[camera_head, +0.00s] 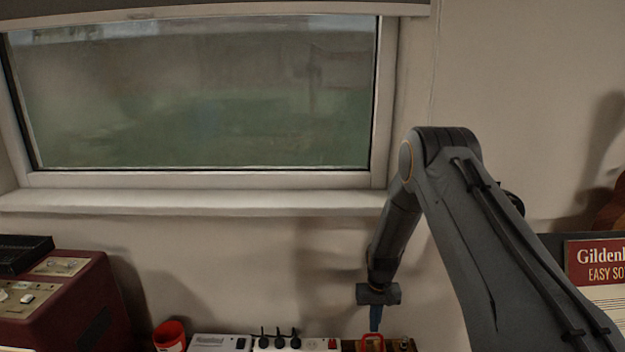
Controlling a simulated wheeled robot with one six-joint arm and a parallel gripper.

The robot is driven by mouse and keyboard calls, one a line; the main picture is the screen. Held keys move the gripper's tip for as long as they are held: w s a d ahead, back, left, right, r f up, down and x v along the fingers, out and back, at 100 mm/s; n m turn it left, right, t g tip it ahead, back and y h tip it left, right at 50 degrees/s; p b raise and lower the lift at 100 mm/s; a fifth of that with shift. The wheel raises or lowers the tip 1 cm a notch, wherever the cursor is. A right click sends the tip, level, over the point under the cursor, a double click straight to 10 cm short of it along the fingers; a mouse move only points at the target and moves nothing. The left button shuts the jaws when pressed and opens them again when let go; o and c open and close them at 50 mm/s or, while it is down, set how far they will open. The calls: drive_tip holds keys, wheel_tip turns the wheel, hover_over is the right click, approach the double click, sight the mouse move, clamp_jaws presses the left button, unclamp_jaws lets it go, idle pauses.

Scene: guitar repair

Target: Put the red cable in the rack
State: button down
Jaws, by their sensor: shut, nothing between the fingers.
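A small red loop (372,337), which looks like the red cable, is just below the fingertips on a brown surface. Its lower part is cut off by the picture's edge. I cannot tell whether the fingertips touch it. I cannot make out a rack in this view.
A red-covered book (596,262) stands at the right. The wall below the windowsill (200,201) is bare.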

drive_tip(key=shift+f+b, duration=0.4)
drive_tip(key=shift+f, duration=0.3)
idle(0.6)
drive_tip(key=shift+r, duration=0.1)
wheel_tip(320, 180, up, 7)
drive_tip(key=p, duration=0.2)
drive_tip(key=shift+p, duration=0.4)
idle(0.3)
drive_tip(key=s+r, duration=0.5)
drive_tip(key=r, duration=0.4)
drive_tip(key=s+r, duration=0.7)
drive_tip(key=s, duration=0.5)
drive_tip(key=s+r+t, duration=0.1)
drive_tip(key=s+r, duration=0.7)
drive_tip(key=s, duration=0.5)
drive_tip(key=shift+r+b, duration=0.15)
drive_tip(key=shift+b, duration=0.25)
drive_tip(key=c, duration=2.5)
unclamp_jaws()
